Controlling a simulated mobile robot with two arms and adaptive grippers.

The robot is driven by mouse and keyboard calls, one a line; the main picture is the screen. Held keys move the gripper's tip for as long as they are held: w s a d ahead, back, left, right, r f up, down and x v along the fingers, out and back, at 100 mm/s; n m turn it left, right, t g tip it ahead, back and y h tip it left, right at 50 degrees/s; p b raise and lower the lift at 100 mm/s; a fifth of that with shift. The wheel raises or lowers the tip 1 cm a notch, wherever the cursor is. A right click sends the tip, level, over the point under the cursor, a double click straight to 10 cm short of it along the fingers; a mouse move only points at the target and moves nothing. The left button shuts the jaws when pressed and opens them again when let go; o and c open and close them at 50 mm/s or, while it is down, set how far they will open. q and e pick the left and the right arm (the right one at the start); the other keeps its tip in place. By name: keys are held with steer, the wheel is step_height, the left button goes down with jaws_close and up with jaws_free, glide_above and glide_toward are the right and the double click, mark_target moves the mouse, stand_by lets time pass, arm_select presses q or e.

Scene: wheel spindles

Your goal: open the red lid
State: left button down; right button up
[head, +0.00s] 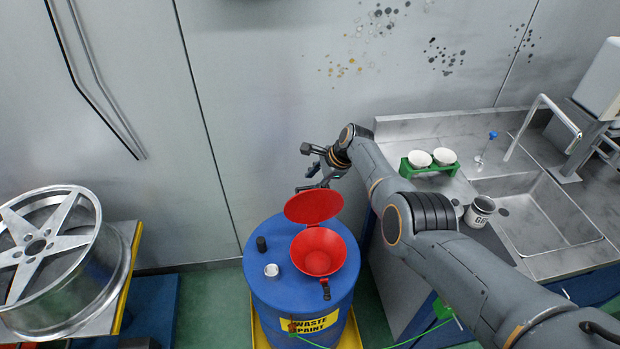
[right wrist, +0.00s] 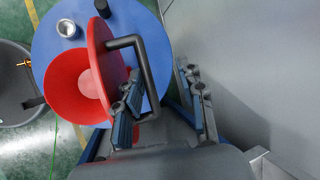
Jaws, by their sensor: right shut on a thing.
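The red lid (head: 314,206) is raised and tilted back from the red funnel (head: 318,250), whose bowl is uncovered. The funnel sits on the blue drum (head: 280,295). In the right wrist view the lid (right wrist: 103,60) shows edge-on, with its black handle (right wrist: 147,72) toward my gripper. My right gripper (head: 308,170) is behind the lid, near the wall. In the right wrist view its fingers (right wrist: 160,95) are on either side of the handle bar, and it is shut on the handle; the exact contact is hard to see. My left gripper is not in view.
A black cap (head: 261,244) and a small white cap (head: 271,270) are on the drum top. The wall is close behind the drum. A sink counter (head: 430,128) with a green cup holder (head: 428,168) stands to the right. A wheel (head: 60,250) is at left.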

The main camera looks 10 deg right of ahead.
steer(key=w+d+r+p, duration=0.1)
steer(key=d+r+p, duration=0.1)
steer(key=r, duration=0.4)
steer(key=w+d+r+p, duration=0.1)
steer(key=d+r+p, duration=0.2)
steer(key=r, duration=0.4)
steer(key=shift+t+p, duration=0.4)
steer(key=shift+p, duration=0.2)
steer(key=shift+d, duration=0.15)
